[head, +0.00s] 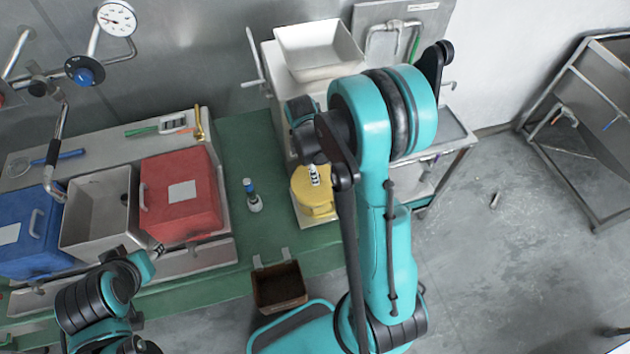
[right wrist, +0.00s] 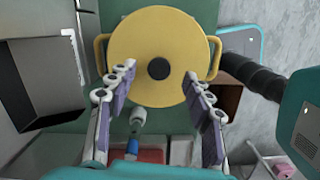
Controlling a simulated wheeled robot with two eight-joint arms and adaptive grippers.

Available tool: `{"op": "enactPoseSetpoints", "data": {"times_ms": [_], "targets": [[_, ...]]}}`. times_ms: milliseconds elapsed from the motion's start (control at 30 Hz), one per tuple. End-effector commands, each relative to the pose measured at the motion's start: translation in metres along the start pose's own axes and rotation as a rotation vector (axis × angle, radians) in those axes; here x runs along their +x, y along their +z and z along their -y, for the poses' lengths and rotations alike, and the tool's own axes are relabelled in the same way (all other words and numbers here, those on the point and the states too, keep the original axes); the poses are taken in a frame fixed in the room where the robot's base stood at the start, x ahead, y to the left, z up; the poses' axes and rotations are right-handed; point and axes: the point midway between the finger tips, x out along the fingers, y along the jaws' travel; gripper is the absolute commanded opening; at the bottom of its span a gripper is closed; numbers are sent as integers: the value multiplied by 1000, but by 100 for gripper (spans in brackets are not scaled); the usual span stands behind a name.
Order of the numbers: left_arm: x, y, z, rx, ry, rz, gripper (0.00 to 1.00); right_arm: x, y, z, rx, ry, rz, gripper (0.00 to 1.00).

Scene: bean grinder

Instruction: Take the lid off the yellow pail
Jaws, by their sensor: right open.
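The yellow pail (head: 318,207) stands on a pale tray beside the white machine, partly hidden by my right arm in the head view. In the right wrist view its round yellow lid (right wrist: 160,32) is seen from above, with a dark round knob (right wrist: 158,68) at the centre and a handle on each side. My right gripper (right wrist: 160,84) is open above the lid, its fingers on either side of the knob and apart from it. In the head view it is mostly hidden behind my arm. Only a bit of my left gripper (head: 158,250) shows, near the red box.
A red box (head: 180,198), a grey open bin (head: 98,208) and a blue box (head: 30,240) stand at left. A small bottle (head: 252,196) and a brown open box (head: 279,287) are near the pail. A white hopper (head: 318,45) tops the machine behind.

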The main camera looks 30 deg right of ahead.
Motion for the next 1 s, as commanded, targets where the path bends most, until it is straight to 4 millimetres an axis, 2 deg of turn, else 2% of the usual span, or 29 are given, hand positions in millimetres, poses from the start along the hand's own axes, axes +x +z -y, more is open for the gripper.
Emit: {"op": "enactPoseSetpoints", "data": {"times_ms": [33, 167, 433, 600, 633, 1000], "targets": [[1, 1, 0, 0, 0, 0, 40, 9, -1, -1, 0, 0, 0, 51], [2, 2, 0, 0, 0, 0, 40, 22, -1, -1, 1, 1, 0, 51], [2, 1, 0, 0, 0, 0, 40, 24, -1, 0, 1, 1, 0, 51], [2, 1, 0, 0, 0, 0, 40, 24, -1, 0, 1, 1, 0, 6], [2, 1, 0, 0, 0, 0, 40, 24, -1, 0, 1, 1, 0, 0], [2, 1, 0, 0, 0, 0, 40, 23, -1, 0, 1, 1, 0, 0]]}}
